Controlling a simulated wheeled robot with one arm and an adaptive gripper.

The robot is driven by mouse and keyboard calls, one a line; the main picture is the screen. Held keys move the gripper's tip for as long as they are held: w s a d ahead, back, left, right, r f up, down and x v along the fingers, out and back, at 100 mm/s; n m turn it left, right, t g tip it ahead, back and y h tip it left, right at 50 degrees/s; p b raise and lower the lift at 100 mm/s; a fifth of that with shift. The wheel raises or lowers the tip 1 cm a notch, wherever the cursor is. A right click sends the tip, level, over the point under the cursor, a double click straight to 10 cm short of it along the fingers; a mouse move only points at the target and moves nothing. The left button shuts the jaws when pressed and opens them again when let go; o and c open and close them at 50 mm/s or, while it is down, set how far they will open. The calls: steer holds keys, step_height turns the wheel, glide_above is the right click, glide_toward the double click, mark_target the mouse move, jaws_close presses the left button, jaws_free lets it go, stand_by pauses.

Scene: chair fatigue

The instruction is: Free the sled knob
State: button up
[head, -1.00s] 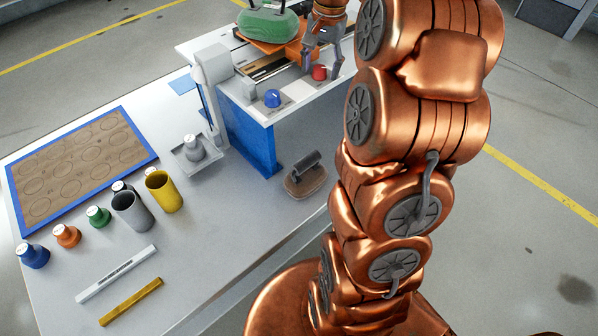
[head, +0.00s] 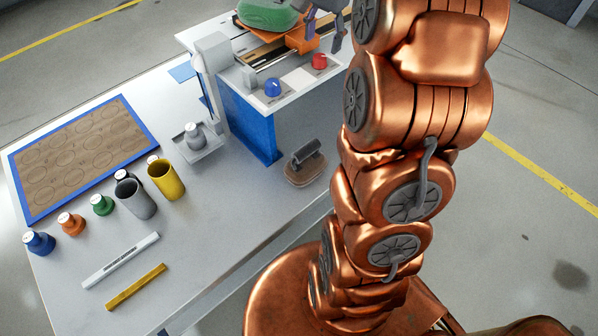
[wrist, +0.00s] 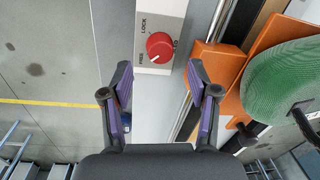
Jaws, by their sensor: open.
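The red knob (head: 319,61) stands on the white front ledge of the raised machine, right of a blue knob (head: 273,87). In the wrist view the red knob (wrist: 159,47) sits on a pale plate marked LOCK and FREE. I cannot surely read which mark its pointer faces. My gripper (wrist: 160,82) is open and empty, its two purple-sided fingers apart. The knob shows beyond the fingertips, roughly centred between them, with no contact visible. In the head view my gripper (head: 325,30) is near the top edge, above and behind the red knob, partly cut off.
An orange sled (head: 302,36) carries a green pad (head: 266,17) right beside the knobs' ledge. Below, the table (head: 215,220) holds a yellow cup (head: 166,179), a grey cup (head: 135,198), several weights and a stamp-like handled block (head: 306,166). The table's front middle is clear.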

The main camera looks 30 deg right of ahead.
mark_target(323, 57)
steer(key=shift+s+r+b, duration=0.1)
steer(key=shift+r+b, duration=0.35)
steer(key=shift+r, duration=1.2)
steer(key=s+a+f+n+g+p, duration=0.1)
steer(key=s+a+f+n, duration=0.1)
steer(key=s+a+n, duration=0.4)
steer(key=s+a+f+n, duration=0.15)
steer(key=s+a, duration=0.25)
steer(key=a, duration=0.5)
steer(key=s+a+f+n, duration=0.2)
steer(key=s+a+f, duration=0.1)
steer(key=s, duration=0.3)
steer(key=s+a+f+n+g, duration=0.1)
steer(key=s+a+f+n, duration=0.2)
steer(key=s, duration=0.4)
steer(key=shift+a+p, duration=0.35)
steer(key=shift+a, duration=0.1)
